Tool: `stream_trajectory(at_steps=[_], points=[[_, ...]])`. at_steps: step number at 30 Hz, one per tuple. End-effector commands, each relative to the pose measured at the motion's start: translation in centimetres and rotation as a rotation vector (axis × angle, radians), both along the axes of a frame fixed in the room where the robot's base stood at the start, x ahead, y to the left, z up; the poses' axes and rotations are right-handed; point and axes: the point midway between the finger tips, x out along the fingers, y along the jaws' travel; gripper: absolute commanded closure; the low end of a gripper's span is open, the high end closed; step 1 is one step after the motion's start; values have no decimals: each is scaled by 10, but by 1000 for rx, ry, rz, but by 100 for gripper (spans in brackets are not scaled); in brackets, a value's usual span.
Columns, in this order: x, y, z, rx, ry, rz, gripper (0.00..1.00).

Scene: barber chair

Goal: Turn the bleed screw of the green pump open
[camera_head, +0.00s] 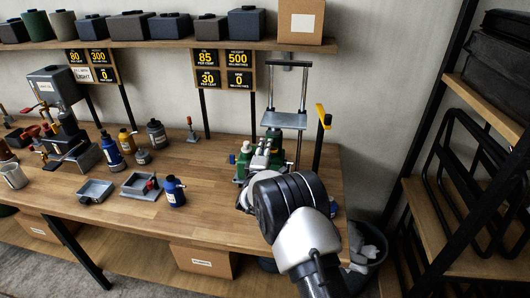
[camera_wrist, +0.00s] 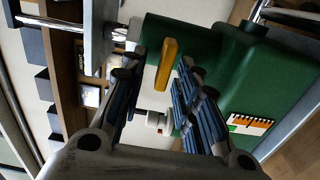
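The green pump (camera_head: 242,164) stands at the right end of the bench, partly hidden behind my gripper and wrist. In the wrist view its green body (camera_wrist: 245,70) fills the upper right. A yellow lever-like piece (camera_wrist: 167,63) shows against the green body, in line with the gap between my fingers. I cannot tell for certain whether it is the bleed screw. A small white and red knob (camera_wrist: 155,121) also shows between the fingers. My gripper (camera_wrist: 155,85) is open, its fingers apart on either side of these parts. No contact is clearly visible.
A metal press frame (camera_head: 285,119) and a yellow-topped lever (camera_head: 323,116) rise behind the pump. A blue bottle (camera_head: 174,192) and a grey tray (camera_head: 140,186) stand to the left. The bench (camera_head: 215,215) is clear in front of them. A black rack stands at the right.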

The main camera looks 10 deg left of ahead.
Motion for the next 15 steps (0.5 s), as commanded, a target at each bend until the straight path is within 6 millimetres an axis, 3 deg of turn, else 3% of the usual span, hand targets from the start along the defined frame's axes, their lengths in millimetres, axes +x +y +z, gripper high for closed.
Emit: stream_trajectory(at_steps=[5, 15], points=[[-14, 2, 0, -2, 2, 1, 71], [-82, 4, 0, -1, 1, 3, 71]])
